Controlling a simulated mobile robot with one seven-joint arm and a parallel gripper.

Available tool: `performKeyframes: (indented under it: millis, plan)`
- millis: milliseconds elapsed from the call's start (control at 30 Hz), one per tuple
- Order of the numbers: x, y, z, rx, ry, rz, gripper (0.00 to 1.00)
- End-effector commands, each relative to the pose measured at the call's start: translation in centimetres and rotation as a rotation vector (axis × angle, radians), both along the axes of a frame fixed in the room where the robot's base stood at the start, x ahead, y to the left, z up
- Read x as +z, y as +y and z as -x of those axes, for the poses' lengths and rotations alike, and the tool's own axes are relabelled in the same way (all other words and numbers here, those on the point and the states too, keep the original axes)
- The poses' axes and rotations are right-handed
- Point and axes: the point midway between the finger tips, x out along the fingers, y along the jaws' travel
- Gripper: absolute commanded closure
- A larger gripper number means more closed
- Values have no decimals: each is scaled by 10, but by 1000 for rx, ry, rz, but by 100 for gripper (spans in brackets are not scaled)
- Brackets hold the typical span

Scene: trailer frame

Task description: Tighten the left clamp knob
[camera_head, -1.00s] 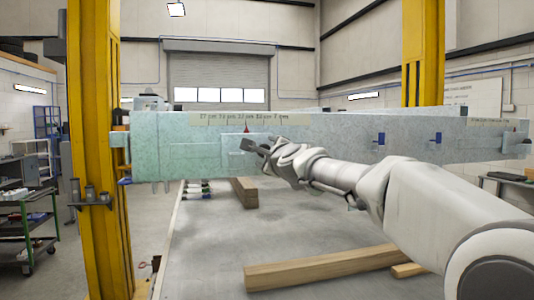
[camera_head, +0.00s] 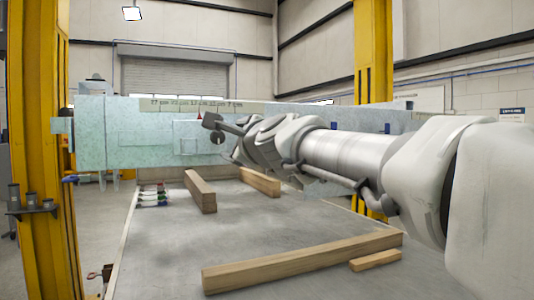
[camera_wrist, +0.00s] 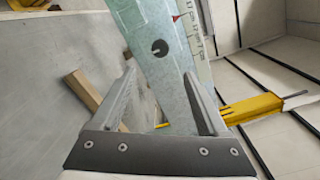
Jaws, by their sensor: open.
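A long pale green, speckled beam (camera_head: 135,145) with a printed scale strip (camera_head: 180,104) spans the head view. A small dark round part (camera_wrist: 159,46) sits on the beam's face in the wrist view, ahead of my fingertips; I cannot tell whether it is the clamp knob or a hole. A similar dark disc (camera_head: 218,138) shows beside my fingers in the head view. My gripper (camera_wrist: 163,85) is open, its fingers apart with nothing gripped between them. In the head view my gripper (camera_head: 222,130) is in front of the beam, right of its left end.
A yellow post (camera_head: 40,150) stands at the beam's left end, with a small shelf of dark cylinders (camera_head: 32,207). Another yellow post (camera_head: 373,60) stands at right. Wooden bars (camera_head: 300,262) lie on the grey surface below. A blue piece (camera_head: 387,128) shows on the beam behind my arm.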

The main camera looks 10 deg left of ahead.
Motion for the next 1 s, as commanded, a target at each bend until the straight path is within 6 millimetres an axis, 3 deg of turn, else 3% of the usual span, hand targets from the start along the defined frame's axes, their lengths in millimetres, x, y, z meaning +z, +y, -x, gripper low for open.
performKeyframes:
  millis: [100, 333, 1000]
  plan:
    - [-2, -11, 17, -1, -3, 0, 23]
    - [0, -23, 37, -1, -2, 0, 23]
    - [-3, -29, 44, 1, -1, 44, 23]
